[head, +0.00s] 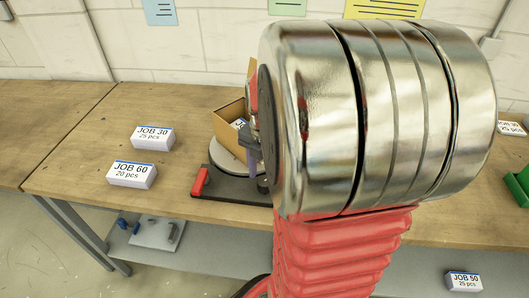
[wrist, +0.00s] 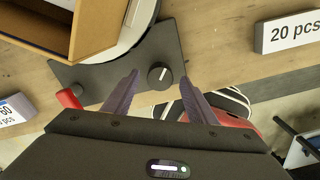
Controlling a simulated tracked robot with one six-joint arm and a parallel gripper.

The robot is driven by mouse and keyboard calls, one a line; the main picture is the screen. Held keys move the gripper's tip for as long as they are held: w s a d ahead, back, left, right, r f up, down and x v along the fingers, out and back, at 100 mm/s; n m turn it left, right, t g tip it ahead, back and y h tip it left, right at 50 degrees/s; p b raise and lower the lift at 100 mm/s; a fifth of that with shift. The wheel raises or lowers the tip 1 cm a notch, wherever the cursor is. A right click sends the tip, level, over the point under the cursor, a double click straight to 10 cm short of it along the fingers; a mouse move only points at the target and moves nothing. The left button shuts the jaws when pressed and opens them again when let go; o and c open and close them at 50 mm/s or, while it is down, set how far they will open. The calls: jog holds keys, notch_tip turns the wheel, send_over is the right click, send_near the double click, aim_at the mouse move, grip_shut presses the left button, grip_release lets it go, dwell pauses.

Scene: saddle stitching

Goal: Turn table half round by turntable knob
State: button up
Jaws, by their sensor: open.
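The turntable has a pale round disc (head: 228,158) on a dark base plate (head: 238,197), with an open cardboard box (head: 230,128) on the disc. In the wrist view, the turntable knob (wrist: 160,76) is a dark round cap with a white mark, on the base plate (wrist: 95,75) beside the disc (wrist: 138,22). My gripper (wrist: 159,78) is open, its two purple fingers on either side of the knob in the picture. I cannot tell whether they touch it or how high they are. In the head view my arm hides most of the gripper.
A red lever (head: 200,181) sticks up at the base plate's left corner. Label blocks JOB 30 (head: 152,137) and JOB 60 (head: 132,174) lie on the table at left. A green bin (head: 519,186) is at the right edge. The table (head: 85,160) around the blocks is bare.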

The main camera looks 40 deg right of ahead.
notch_tip(320, 180, up, 13)
jog(key=shift+f, duration=0.2)
jog(key=shift+f, duration=0.1)
dwell(0.5)
jog(key=m, duration=3.6)
jog(key=shift+f, duration=0.25)
jog(key=shift+f, duration=0.1)
notch_tip(320, 180, down, 14)
jog(key=shift+r, duration=0.2)
